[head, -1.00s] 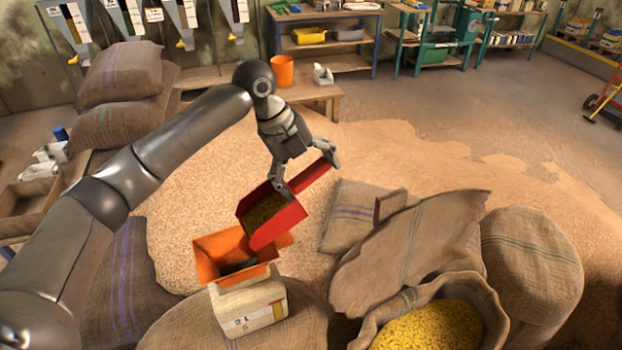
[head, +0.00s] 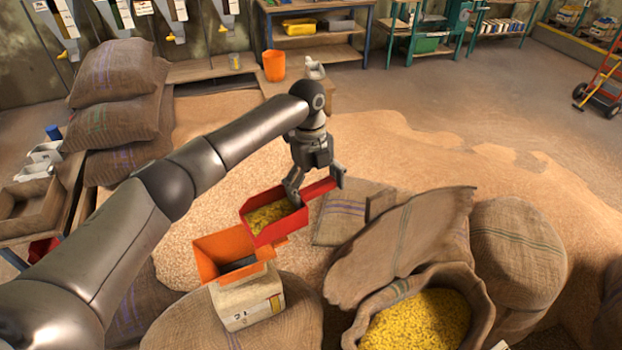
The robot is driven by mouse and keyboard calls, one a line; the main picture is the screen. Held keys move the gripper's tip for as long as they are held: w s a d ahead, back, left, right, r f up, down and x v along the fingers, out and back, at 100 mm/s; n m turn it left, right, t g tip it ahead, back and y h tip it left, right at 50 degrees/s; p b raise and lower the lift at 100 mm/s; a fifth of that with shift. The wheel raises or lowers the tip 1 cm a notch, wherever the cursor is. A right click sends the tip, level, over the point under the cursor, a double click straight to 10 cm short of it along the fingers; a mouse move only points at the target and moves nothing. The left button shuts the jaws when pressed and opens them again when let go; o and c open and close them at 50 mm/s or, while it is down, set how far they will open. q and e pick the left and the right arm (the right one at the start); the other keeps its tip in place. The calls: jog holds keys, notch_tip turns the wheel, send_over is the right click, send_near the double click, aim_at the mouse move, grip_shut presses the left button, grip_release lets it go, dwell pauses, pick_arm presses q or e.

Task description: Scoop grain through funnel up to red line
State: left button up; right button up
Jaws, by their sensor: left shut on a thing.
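My left gripper (head: 316,181) is shut on the red scoop (head: 281,230), near its handle. The scoop holds yellow grain (head: 270,214) and looks about level. It is just behind and to the right of the orange funnel (head: 213,262), close to the rim; whether they touch I cannot tell. The funnel sits on a pale box-like container (head: 247,301) marked 21, which stands on a sack. No red line on it can be made out. An open sack (head: 478,302) full of yellow grain (head: 415,325) is at the lower right. My right gripper is not in view.
Closed sacks (head: 520,250) stand beside the open one, and a flat sack (head: 345,213) lies behind the scoop. Stacked sacks (head: 118,75) are at the left. Loose grain (head: 400,150) covers the floor. An orange bucket (head: 274,66) stands on a low bench at the back.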

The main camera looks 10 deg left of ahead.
pick_arm(q)
jog(key=shift+w+d+f+g+y+b, duration=0.2)
jog(key=shift+d+f+g+y+b, duration=0.05)
jog(key=shift+f+b, duration=0.15)
jog(key=shift+w+d+f+g+y+b, duration=0.2)
jog(key=shift+f+g+y+b, duration=0.1)
jog(key=shift+f, duration=0.1)
notch_tip(320, 180, up, 4)
jog(key=p, duration=0.4)
jog(key=shift+s+a+r, duration=0.1)
jog(key=shift+r, duration=0.05)
dwell(0.8)
